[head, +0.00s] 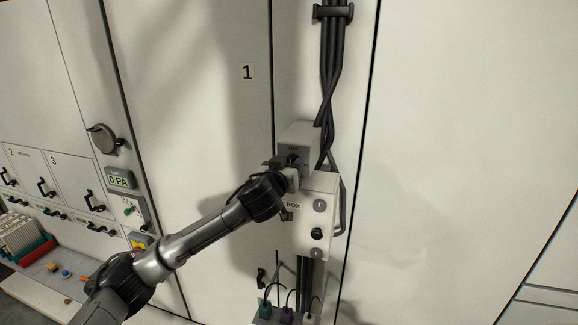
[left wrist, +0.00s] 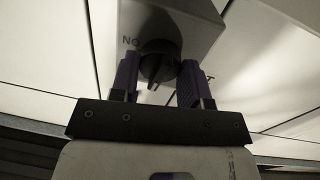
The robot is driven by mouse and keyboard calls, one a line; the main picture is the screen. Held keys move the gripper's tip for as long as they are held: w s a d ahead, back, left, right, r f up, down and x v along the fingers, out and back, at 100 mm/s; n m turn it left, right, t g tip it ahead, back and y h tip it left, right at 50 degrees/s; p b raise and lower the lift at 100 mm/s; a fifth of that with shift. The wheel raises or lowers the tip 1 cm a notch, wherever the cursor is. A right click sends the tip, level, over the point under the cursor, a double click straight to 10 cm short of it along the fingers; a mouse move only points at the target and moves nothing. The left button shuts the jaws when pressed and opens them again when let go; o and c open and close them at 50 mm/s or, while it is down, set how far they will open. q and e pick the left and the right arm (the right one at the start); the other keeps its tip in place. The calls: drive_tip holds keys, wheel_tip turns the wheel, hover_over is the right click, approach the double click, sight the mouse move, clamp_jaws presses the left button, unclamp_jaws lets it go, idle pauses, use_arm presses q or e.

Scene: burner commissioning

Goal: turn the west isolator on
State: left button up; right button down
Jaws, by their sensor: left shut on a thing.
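A grey isolator box (head: 299,135) is mounted on the pale wall panel, below black cables. My left gripper (head: 291,168) is at its front and covers much of it. In the left wrist view, a round dark knob (left wrist: 158,62) sits on the isolator's face, with a pointer mark toward the bottom of the picture. My left gripper's fingers (left wrist: 157,80) are shut on the knob, one on each side. Letters reading "NO" show left of the knob; another marking at right is partly hidden. I cannot read a west label. My right gripper is not in view.
A pale control box (head: 318,215) marked "BOX", with round buttons, hangs just below the isolator. Cables (head: 334,70) run down from above. Coloured plugs (head: 286,313) stand below. A "0 PA" display (head: 119,181) and handled drawers are at left. The right wall is clear.

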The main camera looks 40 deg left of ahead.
use_arm(q)
drive_tip(key=m+p, duration=0.3)
drive_tip(key=m, duration=0.4)
drive_tip(key=m+g+p, duration=0.1)
drive_tip(key=m+p, duration=0.3)
drive_tip(key=m, duration=0.4)
drive_tip(key=shift+d+m+y, duration=0.15)
drive_tip(key=shift+m+y, duration=0.15)
drive_tip(key=shift+y, duration=0.1)
drive_tip(key=shift+m, duration=0.3)
drive_tip(key=o, duration=0.9)
